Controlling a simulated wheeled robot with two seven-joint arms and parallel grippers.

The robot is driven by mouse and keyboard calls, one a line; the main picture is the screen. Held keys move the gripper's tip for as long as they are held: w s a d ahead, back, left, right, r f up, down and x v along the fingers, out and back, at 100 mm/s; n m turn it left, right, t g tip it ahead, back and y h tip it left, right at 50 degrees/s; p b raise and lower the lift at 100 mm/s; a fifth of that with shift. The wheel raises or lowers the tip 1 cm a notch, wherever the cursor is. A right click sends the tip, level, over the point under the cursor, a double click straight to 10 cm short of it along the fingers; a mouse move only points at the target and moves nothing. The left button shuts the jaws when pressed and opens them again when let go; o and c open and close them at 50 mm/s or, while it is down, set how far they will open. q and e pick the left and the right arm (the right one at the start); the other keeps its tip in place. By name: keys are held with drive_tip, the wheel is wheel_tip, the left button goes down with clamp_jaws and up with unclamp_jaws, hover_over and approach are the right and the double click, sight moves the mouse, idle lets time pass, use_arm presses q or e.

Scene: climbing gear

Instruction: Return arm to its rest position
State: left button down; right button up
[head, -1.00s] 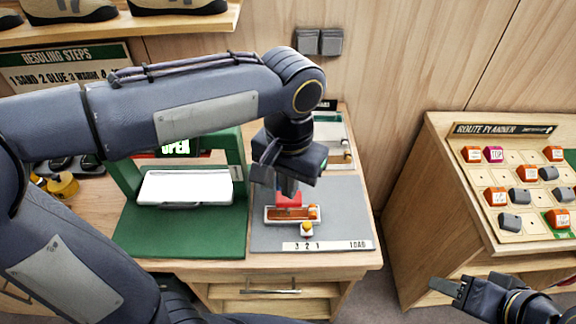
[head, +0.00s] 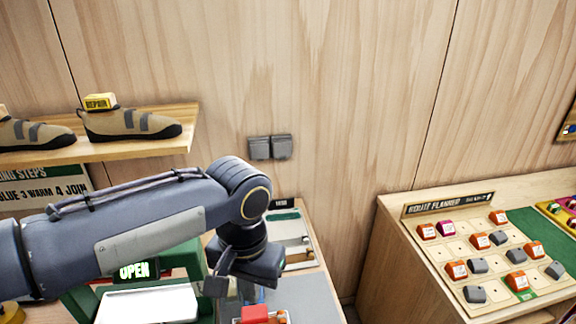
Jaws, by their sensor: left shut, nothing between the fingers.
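My left arm (head: 150,235) reaches in from the left over the workbench and bends down at its wrist. My left gripper (head: 250,294) points down and is shut and empty, above a red block (head: 256,314) at the bottom edge of the head view. The fingers are partly hidden by the dark wrist body, and I cannot tell how far above the block they are. My right gripper is out of view.
A green frame with a lit OPEN sign (head: 138,270) and white tray (head: 150,306) stands beside my left wrist. A shelf (head: 100,150) with shoes is at upper left. A route planner board (head: 490,250) with several coloured pieces stands at right.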

use_arm(q)
drive_tip(key=s+a+f+n+t+h+b, duration=0.1)
drive_tip(key=s+a+f+n+t+h, duration=0.2)
drive_tip(key=s+a+f, duration=0.4)
drive_tip(key=s+a+n+t, duration=0.1)
drive_tip(key=s+a+t, duration=0.1)
drive_tip(key=s+a, duration=0.1)
drive_tip(key=shift+a+f+n+t+h+b, duration=0.3)
drive_tip(key=shift+a+f+h+b, duration=0.05)
drive_tip(key=shift+a+h, duration=0.1)
